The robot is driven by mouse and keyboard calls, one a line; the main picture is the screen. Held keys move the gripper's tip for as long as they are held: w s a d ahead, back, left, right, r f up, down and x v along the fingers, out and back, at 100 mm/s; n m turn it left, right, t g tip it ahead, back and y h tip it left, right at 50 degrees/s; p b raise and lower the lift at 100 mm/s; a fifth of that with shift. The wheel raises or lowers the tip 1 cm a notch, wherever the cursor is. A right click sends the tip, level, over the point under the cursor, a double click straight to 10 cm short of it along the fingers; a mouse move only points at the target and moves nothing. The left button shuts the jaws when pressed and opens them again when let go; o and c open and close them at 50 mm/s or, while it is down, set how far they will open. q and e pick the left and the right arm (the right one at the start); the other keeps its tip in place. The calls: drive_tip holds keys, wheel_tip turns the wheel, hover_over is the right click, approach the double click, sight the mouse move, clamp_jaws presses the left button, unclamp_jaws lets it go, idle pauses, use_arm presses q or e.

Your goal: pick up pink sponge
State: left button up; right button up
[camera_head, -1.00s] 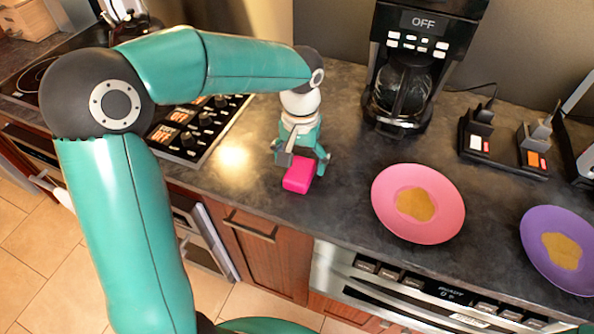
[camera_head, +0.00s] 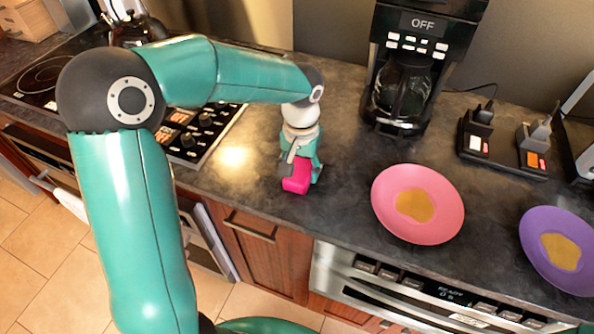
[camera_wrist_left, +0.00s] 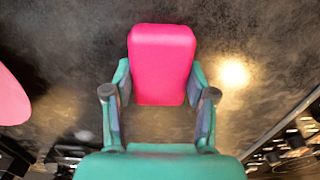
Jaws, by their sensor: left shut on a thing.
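The pink sponge (camera_head: 295,185) is a small bright block at the counter's front part, left of the pink plate. My left gripper (camera_head: 301,173) is over it, pointing down, with its fingers at the sponge's sides. In the left wrist view the sponge (camera_wrist_left: 162,62) sits between the two fingertips of my left gripper (camera_wrist_left: 159,84), which is shut on it. The sponge is at or just above the counter; I cannot tell whether it still touches. My right gripper is not in view.
A pink plate (camera_head: 446,222) and a purple plate (camera_head: 537,258), each with a flat tan item, lie to the right. A coffee maker (camera_head: 403,100) stands behind. A cooktop (camera_head: 190,152) is at the left. The dark counter (camera_head: 345,180) is clear around the sponge.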

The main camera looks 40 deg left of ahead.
sight(300, 169)
use_arm(q)
drive_tip(key=shift+r, duration=0.15)
wheel_tip(300, 169, up, 20)
drive_tip(key=p, duration=0.1)
idle(0.4)
drive_tip(key=shift+o, duration=0.6)
drive_tip(key=shift+c, duration=1.4)
drive_tip(key=shift+f, duration=0.2)
